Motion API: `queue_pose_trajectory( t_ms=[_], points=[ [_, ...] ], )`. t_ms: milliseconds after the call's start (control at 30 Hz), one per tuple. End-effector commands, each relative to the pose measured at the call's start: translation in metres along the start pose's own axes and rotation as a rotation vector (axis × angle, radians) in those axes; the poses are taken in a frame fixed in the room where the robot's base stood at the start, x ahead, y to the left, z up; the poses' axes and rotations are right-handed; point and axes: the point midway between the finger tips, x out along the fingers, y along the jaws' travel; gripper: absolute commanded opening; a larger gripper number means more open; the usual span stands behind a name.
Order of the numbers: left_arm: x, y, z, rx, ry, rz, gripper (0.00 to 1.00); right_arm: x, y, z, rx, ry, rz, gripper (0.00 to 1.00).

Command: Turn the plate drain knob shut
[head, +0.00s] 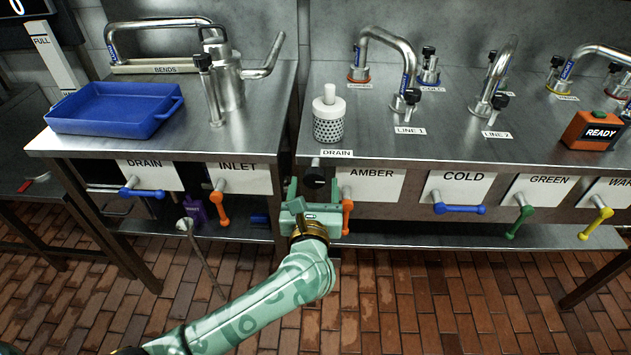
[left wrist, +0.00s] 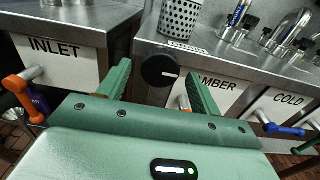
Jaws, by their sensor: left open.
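The plate drain knob (head: 314,178) is a round black knob on the front edge of the right-hand steel bench, under a DRAIN label (head: 337,153). In the left wrist view the knob (left wrist: 160,70) shows a short white mark pointing to the right of the picture. My left gripper (head: 313,190) is open in front of the knob, with one finger on either side. In the left wrist view the knob shows between the two green fingers, with gaps visible; I cannot tell whether they touch it. My right gripper is not in view.
A perforated white cylinder (head: 329,118) stands above the knob. An orange lever (head: 347,214) by the AMBER panel (head: 372,186) is close to the right finger. The INLET lever (head: 219,203) hangs to the left. A blue tray (head: 116,109) sits on the left bench.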

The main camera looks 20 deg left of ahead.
Motion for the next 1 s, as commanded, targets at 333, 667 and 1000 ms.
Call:
queue_pose_trajectory(
  t_ms=[333, 667, 1000],
  points=[
    [0.027, 0.0, 0.0, 0.001, 0.0, 0.0, 0.64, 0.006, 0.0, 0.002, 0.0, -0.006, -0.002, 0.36],
    [0.027, 0.0, 0.0, 0.001, 0.0, -0.001, 0.25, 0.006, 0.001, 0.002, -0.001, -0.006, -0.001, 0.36],
    [0.027, 0.0, 0.002, 0.025, -0.001, -0.001, 0.2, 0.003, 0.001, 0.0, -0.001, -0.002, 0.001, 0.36]
  ],
)
